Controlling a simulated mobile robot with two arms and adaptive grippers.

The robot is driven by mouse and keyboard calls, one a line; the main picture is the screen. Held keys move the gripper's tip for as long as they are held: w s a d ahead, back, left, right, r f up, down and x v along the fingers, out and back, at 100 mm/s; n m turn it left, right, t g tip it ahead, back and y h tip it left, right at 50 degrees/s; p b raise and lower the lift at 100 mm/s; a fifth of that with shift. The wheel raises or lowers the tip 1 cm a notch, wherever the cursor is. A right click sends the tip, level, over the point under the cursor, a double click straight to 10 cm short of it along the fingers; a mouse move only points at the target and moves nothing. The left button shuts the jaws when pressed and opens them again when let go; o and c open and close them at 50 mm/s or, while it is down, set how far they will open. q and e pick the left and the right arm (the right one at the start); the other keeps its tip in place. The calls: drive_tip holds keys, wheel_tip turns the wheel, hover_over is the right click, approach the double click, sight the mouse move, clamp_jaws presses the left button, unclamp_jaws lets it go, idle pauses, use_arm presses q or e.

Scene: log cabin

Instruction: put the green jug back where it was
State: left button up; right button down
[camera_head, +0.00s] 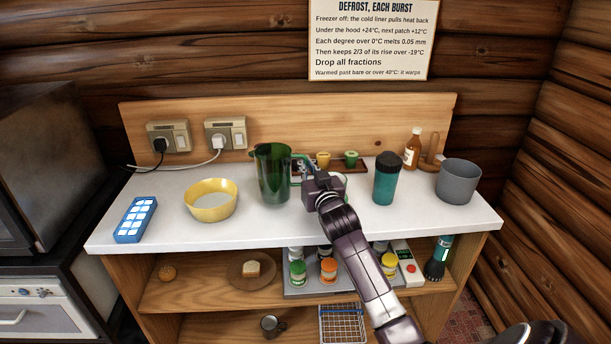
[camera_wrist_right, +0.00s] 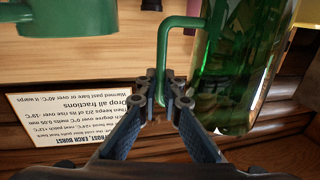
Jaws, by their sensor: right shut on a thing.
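The green jug (camera_head: 272,175) is a see-through dark green pitcher, upright over the left-middle of the white counter (camera_head: 330,222). Its handle is on its right side. My right gripper (camera_head: 310,181) comes from the lower right and is shut on that handle. In the right wrist view, the fingertips (camera_wrist_right: 166,92) pinch the handle (camera_wrist_right: 164,50), with the jug's body (camera_wrist_right: 235,70) to the right. I cannot tell whether its base touches the counter. My left gripper is not in view.
A yellow bowl (camera_head: 210,201) and blue tray (camera_head: 136,219) stand left of the jug. A small tray with cups (camera_head: 350,161) is behind the gripper.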

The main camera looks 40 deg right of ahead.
wheel_tip(320, 180, down, 3)
drive_tip(key=shift+f, duration=0.2)
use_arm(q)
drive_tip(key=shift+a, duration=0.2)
use_arm(e)
drive_tip(key=shift+f, duration=0.1)
drive_tip(key=shift+f, duration=0.1)
drive_tip(key=c, duration=2.1)
unclamp_jaws()
drive_tip(key=shift+f, duration=0.1)
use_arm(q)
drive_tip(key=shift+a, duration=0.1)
